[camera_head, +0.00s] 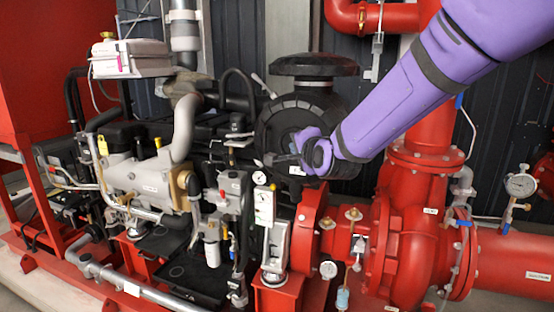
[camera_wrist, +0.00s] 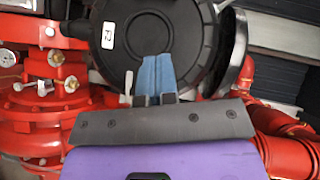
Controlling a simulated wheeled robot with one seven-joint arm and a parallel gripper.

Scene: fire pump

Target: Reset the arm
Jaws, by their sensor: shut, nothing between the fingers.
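My purple arm (camera_head: 420,85) reaches in from the upper right in the head view. My gripper (camera_head: 275,160) is at its end, in front of the round black housing (camera_head: 300,105) of the engine. In the wrist view my gripper (camera_wrist: 157,62) shows two blue fingers pressed together with nothing between them. Behind them is the flat black round face (camera_wrist: 125,25) with a white label (camera_wrist: 108,36). I cannot tell whether the fingertips touch that face.
Red pump pipework (camera_head: 400,230) with gauges stands below and right of my arm. A grey engine block (camera_head: 150,180) with hoses is at the left. A round gauge (camera_head: 520,185) is at the far right. Dark panel wall (camera_head: 490,120) lies behind.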

